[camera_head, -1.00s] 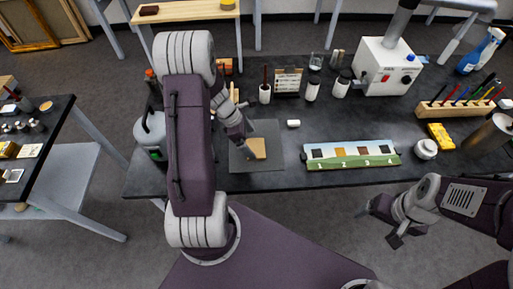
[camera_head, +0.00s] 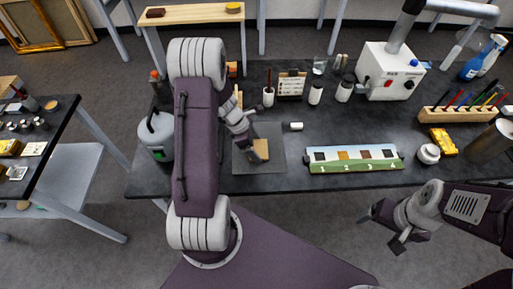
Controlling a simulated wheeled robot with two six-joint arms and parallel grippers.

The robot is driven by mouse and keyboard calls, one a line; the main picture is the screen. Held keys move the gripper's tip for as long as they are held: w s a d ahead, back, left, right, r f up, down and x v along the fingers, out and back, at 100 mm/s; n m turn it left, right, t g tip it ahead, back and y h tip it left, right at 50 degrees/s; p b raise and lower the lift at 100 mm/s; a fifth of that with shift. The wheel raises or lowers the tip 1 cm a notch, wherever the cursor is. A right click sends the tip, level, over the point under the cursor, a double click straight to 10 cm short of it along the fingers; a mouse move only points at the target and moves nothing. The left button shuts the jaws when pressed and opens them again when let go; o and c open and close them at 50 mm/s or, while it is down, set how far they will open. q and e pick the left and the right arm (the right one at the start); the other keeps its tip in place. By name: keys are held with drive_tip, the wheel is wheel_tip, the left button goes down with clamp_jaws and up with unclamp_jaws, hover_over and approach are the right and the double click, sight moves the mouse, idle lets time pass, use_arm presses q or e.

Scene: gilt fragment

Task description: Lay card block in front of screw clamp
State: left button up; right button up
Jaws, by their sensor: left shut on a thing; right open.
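A flat tan block (camera_head: 261,149), which looks like the card block, is at the grey mat (camera_head: 270,166) on the dark bench. My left gripper (camera_head: 251,140) reaches down to it from the upper left and is shut on it. The fingertips are small and partly hidden, and I cannot tell whether the block touches the mat. My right gripper (camera_head: 385,228) is open and empty, off the bench's front edge at the right. I cannot make out the screw clamp for certain; my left arm hides part of the bench.
A grey jug (camera_head: 155,137) stands left of my arm. Bare bench lies between the strip and jars.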

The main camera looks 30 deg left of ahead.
sight(258, 150)
use_arm(q)
drive_tip(key=r, duration=0.2)
drive_tip(key=d+r, duration=0.1)
drive_tip(key=r, duration=0.1)
drive_tip(key=shift+s+r, duration=0.1)
drive_tip(key=shift+s, duration=0.05)
drive_tip(key=s+d+r+p, duration=0.1)
drive_tip(key=s+d+r, duration=0.2)
drive_tip(key=d+r, duration=0.3)
drive_tip(key=d, duration=0.4)
drive_tip(key=shift+d+r, duration=0.15)
drive_tip(key=shift+d, duration=0.05)
drive_tip(key=shift+w, duration=0.1)
